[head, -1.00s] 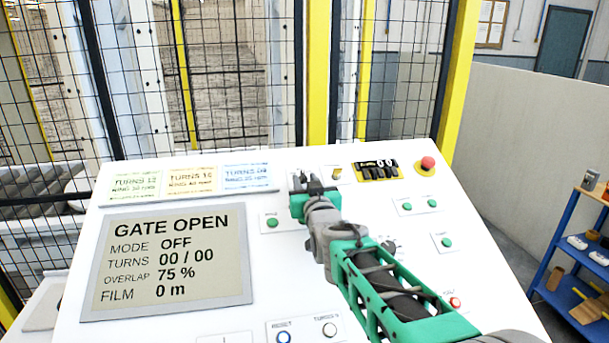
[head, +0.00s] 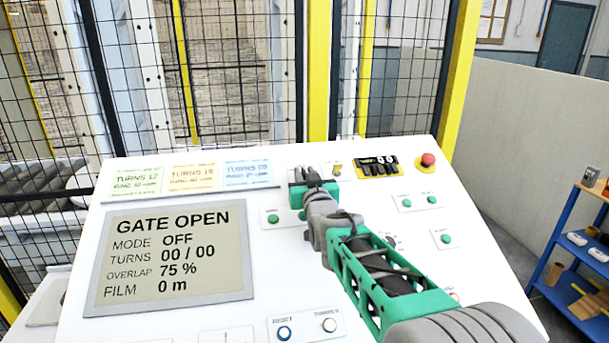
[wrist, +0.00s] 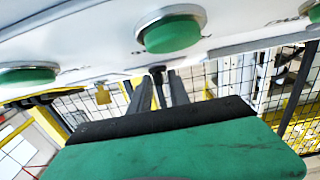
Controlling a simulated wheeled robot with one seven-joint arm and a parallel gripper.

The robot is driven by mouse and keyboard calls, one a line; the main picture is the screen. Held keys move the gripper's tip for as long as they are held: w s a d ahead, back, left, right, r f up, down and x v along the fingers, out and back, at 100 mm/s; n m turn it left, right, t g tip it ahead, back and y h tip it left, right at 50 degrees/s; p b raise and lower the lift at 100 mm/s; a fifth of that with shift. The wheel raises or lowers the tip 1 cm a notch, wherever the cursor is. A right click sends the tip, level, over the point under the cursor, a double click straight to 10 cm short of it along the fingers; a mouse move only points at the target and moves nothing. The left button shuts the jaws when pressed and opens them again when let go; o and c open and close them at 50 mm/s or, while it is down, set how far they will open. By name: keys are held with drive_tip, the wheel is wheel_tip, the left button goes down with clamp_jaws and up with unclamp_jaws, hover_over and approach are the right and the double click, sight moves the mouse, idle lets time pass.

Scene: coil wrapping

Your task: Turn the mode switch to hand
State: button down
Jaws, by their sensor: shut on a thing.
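My gripper (head: 304,176), with a green body and grey fingers, is at the upper middle of the white sloping panel. It is shut on a small dark knob (wrist: 157,70), which shows between the fingertips in the wrist view and appears to be the mode switch. The fingers and hand cover most of it, so its pointer and label cannot be read. The display (head: 170,258) reads GATE OPEN, MODE OFF, TURNS 00 / 00, OVERLAP 75 % and FILM 0 m.
A green button (head: 273,218) sits just below my gripper. My arm partly hides another dark control (head: 391,242). Mesh fencing stands behind the panel.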

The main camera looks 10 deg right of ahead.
drive_tip(key=shift+f, duration=0.1)
drive_tip(key=n+y+b, duration=0.1)
drive_tip(key=y+b, duration=0.1)
drive_tip(key=n+b, duration=0.1)
drive_tip(key=b, duration=0.1)
drive_tip(key=shift+d+f+n+y, duration=0.25)
drive_tip(key=shift+d+n+y, duration=0.05)
drive_tip(key=shift+y, duration=0.1)
drive_tip(key=n+g+y+b, duration=0.1)
drive_tip(key=n+y+b, duration=0.2)
drive_tip(key=shift+w+d, duration=0.1)
drive_tip(key=shift+d, duration=0.05)
drive_tip(key=n+g+y, duration=0.1)
drive_tip(key=n, duration=0.1)
drive_tip(key=n+g+y, duration=0.1)
drive_tip(key=y, duration=0.1)
drive_tip(key=shift+w+d+r+n+g+y, duration=0.1)
drive_tip(key=shift+r+n+g+y, duration=0.2)
drive_tip(key=shift+r+n, duration=0.1)
drive_tip(key=shift+n+g+y+p, duration=0.7)
drive_tip(key=shift+n+g+p, duration=0.1)
drive_tip(key=shift+n, duration=0.2)
drive_tip(key=c, duration=1.5)
unclamp_jaws()
